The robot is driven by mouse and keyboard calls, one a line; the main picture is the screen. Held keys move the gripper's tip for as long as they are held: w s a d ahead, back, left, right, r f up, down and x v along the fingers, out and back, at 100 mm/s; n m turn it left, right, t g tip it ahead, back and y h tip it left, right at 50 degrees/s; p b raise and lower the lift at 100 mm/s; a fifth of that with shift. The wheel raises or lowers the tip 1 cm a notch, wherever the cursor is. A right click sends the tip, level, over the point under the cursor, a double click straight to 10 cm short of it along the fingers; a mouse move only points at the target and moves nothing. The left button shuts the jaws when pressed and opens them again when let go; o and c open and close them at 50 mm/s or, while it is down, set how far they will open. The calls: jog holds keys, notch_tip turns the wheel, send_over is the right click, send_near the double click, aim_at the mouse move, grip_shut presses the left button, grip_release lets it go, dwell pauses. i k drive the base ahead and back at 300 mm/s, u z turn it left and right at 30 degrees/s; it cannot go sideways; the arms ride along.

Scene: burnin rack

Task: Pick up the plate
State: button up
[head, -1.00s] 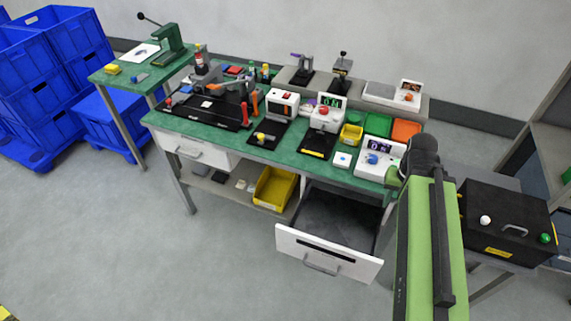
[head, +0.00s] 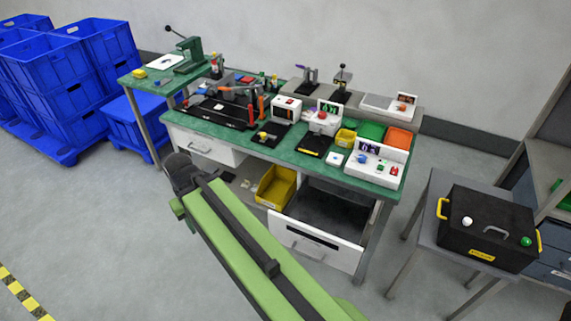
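I cannot tell for sure which thing is the plate. A small white square piece with a blue spot (head: 336,158) lies flat on the green bench top (head: 311,163), left of a white device. A white sheet-like piece (head: 165,62) lies on the green side table at the back left. The black tray (head: 222,112) on the bench also carries small parts, too small to make out. My green arm crosses the lower middle and ends in a black joint in front of the bench's left drawer. My gripper is not visible.
An open white drawer (head: 316,241) juts from the bench front, beside a yellow bin (head: 276,186) on the lower shelf. A black box with yellow handles (head: 488,228) stands on a grey table at right. Blue crates (head: 75,90) are stacked at left.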

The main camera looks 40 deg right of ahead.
aim_at(334, 159)
jog(key=i, duration=1)
